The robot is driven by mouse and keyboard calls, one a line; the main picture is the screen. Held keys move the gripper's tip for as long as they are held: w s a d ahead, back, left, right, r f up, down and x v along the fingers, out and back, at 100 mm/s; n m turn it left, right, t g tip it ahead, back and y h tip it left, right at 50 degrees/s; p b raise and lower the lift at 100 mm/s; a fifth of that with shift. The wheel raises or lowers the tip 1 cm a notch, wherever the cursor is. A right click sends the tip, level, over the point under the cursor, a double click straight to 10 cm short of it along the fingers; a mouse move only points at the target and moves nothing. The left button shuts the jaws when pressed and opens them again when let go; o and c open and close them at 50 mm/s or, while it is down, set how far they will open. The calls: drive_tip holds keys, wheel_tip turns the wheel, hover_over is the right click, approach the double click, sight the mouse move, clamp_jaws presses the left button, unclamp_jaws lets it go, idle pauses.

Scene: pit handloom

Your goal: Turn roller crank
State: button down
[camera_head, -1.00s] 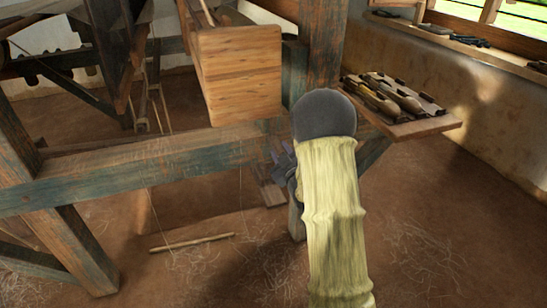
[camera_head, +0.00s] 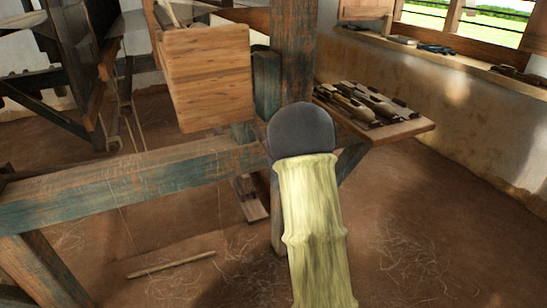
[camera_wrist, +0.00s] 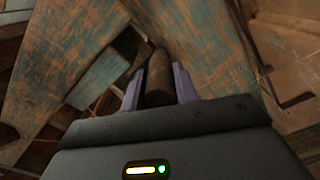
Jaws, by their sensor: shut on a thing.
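My gripper (camera_wrist: 160,88) is shut on a dark brown, rounded handle (camera_wrist: 159,75), which I take to be the roller crank's grip. It lies between the two purple-grey fingers in the wrist view. The rest of the crank is hidden. In the head view my arm, in a pale yellow sleeve with a dark rounded end, covers the gripper and the crank. The arm reaches to the loom's blue-green worn beam (camera_head: 130,190), near the upright post (camera_head: 293,50).
A wooden box (camera_head: 210,80) hangs at the loom above the beam. A shelf (camera_head: 405,130) with several shuttles (camera_head: 365,103) juts out right of the post. A thin stick (camera_head: 170,264) lies on the earth floor. The floor at the right is open, with loose fibres.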

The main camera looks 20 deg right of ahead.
drive_tip(key=shift+d+r, duration=0.1)
drive_tip(key=shift+d, duration=0.15)
drive_tip(key=c, duration=1.1)
unclamp_jaws()
drive_tip(key=shift+s+a, duration=0.1)
drive_tip(key=shift+s, duration=0.1)
drive_tip(key=s+b, duration=0.9)
drive_tip(key=s, duration=0.8)
